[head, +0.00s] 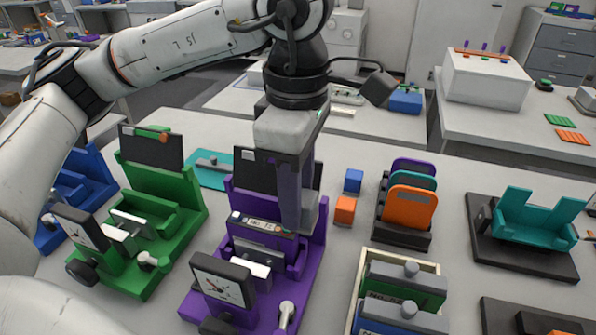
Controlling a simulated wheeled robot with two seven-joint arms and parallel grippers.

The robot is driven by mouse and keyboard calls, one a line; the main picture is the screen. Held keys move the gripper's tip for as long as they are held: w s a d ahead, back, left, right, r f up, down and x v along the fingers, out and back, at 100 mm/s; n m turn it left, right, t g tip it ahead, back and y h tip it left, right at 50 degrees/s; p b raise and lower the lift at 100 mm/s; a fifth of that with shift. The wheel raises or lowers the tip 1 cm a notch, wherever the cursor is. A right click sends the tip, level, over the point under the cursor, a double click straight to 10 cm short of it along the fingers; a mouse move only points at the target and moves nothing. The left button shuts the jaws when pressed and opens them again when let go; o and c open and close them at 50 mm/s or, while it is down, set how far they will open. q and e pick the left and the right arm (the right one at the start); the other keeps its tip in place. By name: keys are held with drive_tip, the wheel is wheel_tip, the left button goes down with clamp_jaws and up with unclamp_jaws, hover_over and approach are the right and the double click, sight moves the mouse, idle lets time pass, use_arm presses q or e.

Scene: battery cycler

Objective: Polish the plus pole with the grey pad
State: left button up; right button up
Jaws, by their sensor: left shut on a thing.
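My left gripper (301,222) points down over the right part of the purple cycler (318,235). It is shut on a small grey block (310,207), which looks like the grey pad; the fingers partly cover it. A dark battery-like bar with a pale label (262,224) lies across the purple cycler's cradle, just left of the fingertips. Its right end is close to the gripper, and I cannot tell whether the pad touches it. The plus pole is not clearly made out. My right gripper is not in view.
A gauge (223,282) and a white-knobbed lever (286,314) stand at the purple cycler's front. A green cycler (180,225) is left. A blue cube (353,180), an orange cube (345,209), a rack with upright plates (404,233) and a teal cradle (530,222) are right.

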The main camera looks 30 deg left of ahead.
use_arm(q)
wheel_tip(320, 180, down, 2)
drive_tip(key=shift+b, duration=0.4)
drive_tip(key=shift+a+f, duration=0.4)
drive_tip(key=shift+f, duration=0.05)
drive_tip(key=shift+c, duration=0.3)
drive_tip(key=shift+s+a+f, duration=0.1)
drive_tip(key=shift+s+a, duration=0.1)
drive_tip(key=shift+a, duration=0.55)
drive_tip(key=shift+s+a, duration=0.2)
drive_tip(key=shift+a, duration=0.5)
drive_tip(key=shift+s+a+r+p, duration=0.15)
drive_tip(key=shift+a+r+p, duration=0.15)
drive_tip(key=shift+p, duration=0.4)
drive_tip(key=d, duration=0.2)
drive_tip(key=b, duration=0.1)
drive_tip(key=shift+w+d+f, duration=0.35)
drive_tip(key=shift+w+d, duration=0.2)
drive_tip(key=shift+d, duration=0.5)
wheel_tip(320, 180, up, 3)
drive_tip(key=shift+w+d+f+p, duration=0.15)
drive_tip(key=shift+p, duration=0.3)
drive_tip(key=shift+r+p, duration=0.5)
drive_tip(key=shift+r, duration=0.15)
wheel_tip(320, 180, up, 2)
drive_tip(key=shift+r+p, duration=0.15)
drive_tip(key=shift+p, duration=0.5)
drive_tip(key=shift+r, duration=1)
